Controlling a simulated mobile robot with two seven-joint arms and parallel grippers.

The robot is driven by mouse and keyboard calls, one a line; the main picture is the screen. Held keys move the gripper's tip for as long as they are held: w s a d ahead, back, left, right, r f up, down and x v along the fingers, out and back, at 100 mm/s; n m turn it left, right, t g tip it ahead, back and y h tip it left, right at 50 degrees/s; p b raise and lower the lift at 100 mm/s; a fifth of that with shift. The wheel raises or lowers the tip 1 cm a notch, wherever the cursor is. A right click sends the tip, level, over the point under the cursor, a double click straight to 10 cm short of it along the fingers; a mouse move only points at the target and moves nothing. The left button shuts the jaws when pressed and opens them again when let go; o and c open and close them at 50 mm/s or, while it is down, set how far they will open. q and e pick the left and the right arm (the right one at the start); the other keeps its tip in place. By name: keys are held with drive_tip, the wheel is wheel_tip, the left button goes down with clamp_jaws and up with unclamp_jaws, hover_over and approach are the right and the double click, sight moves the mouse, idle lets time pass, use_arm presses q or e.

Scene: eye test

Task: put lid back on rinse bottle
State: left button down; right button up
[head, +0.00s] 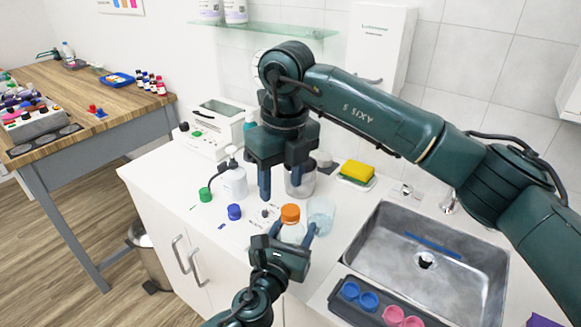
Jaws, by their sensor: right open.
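A clear bottle (292,231) stands upright on the white counter with an orange lid (290,213) on its top. I cannot tell how tightly the lid sits. My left gripper (293,230) comes from below, with one finger on each side of this bottle, and appears shut on it; the bottle's lower part is hidden. My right gripper (282,185) is open and empty, pointing down above and behind the orange lid, apart from it. A white squeeze bottle (234,183) with a grey spout stands left of the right gripper. Which bottle is the rinse bottle is unclear.
A green lid (205,195) and a blue lid (234,212) lie left on the counter. A clear beaker (322,212) stands close right of the orange-lidded bottle. A glass jar (303,188) is behind. The sink (480,270) and a yellow sponge (358,171) lie right.

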drive_tip(key=n, duration=0.4)
drive_tip(key=shift+r+n, duration=0.1)
drive_tip(key=shift+n, duration=0.2)
drive_tip(key=n, duration=0.4)
drive_tip(key=shift+r, duration=0.1)
drive_tip(key=n, duration=0.4)
drive_tip(key=shift+d+r+n, duration=0.1)
drive_tip(key=shift+n, duration=0.3)
drive_tip(key=n, duration=0.4)
drive_tip(key=shift+w+d+r, duration=0.1)
drive_tip(key=n, duration=0.4)
drive_tip(key=shift+d, duration=0.1)
drive_tip(key=n, duration=0.4)
drive_tip(key=shift+w+d+r+n, duration=0.15)
drive_tip(key=shift+r+n, duration=0.05)
drive_tip(key=shift+n, duration=0.2)
drive_tip(key=n, duration=0.3)
drive_tip(key=shift+w+d+r+n+h, duration=0.1)
drive_tip(key=shift+d+n+h, duration=0.05)
drive_tip(key=shift+n+h, duration=0.2)
drive_tip(key=n, duration=0.5)
drive_tip(key=shift+w+d+r, duration=0.1)
drive_tip(key=shift+d, duration=0.1)
